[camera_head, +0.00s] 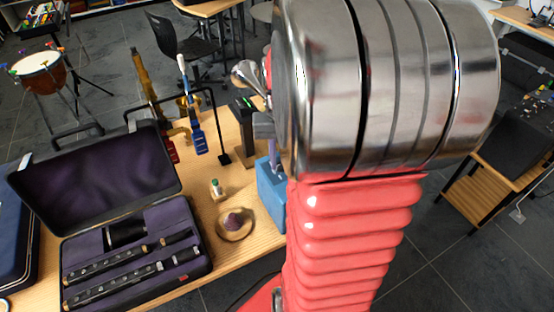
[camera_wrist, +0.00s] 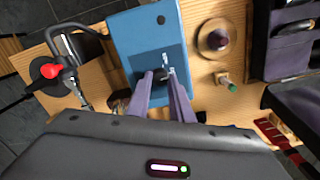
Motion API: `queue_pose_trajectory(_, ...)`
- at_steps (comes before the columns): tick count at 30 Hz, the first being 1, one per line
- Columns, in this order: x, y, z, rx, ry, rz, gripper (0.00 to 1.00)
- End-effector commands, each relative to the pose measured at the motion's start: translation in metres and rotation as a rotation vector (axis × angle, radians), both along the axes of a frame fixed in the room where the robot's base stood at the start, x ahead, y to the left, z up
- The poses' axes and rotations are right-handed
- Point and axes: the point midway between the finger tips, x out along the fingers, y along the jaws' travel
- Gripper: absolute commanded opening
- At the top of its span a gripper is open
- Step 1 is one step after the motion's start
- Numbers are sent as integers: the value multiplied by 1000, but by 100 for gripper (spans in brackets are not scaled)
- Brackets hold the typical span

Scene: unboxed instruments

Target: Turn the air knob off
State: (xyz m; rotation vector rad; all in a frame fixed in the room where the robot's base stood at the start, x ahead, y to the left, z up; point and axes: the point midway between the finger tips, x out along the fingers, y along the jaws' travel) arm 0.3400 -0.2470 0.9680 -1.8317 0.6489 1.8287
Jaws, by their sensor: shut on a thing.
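The air knob (camera_wrist: 161,74) is a small dark knob on a blue box (camera_wrist: 138,25), with white marks beside it. My gripper (camera_wrist: 160,78) is at the box with its two purple-grey fingers on either side of the knob, shut on it. In the head view the blue box (camera_head: 270,187) stands near the table's edge, partly hidden behind my arm. There my gripper (camera_head: 273,150) comes down onto the box from above, and the knob is hidden. The knob's exact angle is too small to tell.
A brass bowl-like piece with a purple top (camera_head: 235,223) and a small bottle (camera_head: 216,189) stand left of the box. An open instrument case (camera_head: 205,262) fills the table's left part. A bent metal stand with a red ball (camera_wrist: 50,70) is close to the box.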

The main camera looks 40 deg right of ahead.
Motion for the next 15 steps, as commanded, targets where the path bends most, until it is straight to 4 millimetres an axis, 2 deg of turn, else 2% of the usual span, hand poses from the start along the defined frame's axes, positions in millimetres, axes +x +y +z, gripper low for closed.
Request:
queue_pose_trajectory(1, -2, 5, -4, 15, 9, -3, 0)
queue_pose_trajectory(9, -2, 6, -4, 16, 9, -2, 0)
queue_pose_trajectory(10, -2, 6, -3, 16, 9, -2, 21)
queue_pose_trajectory(15, -1, 4, -2, 11, 5, -1, 33)
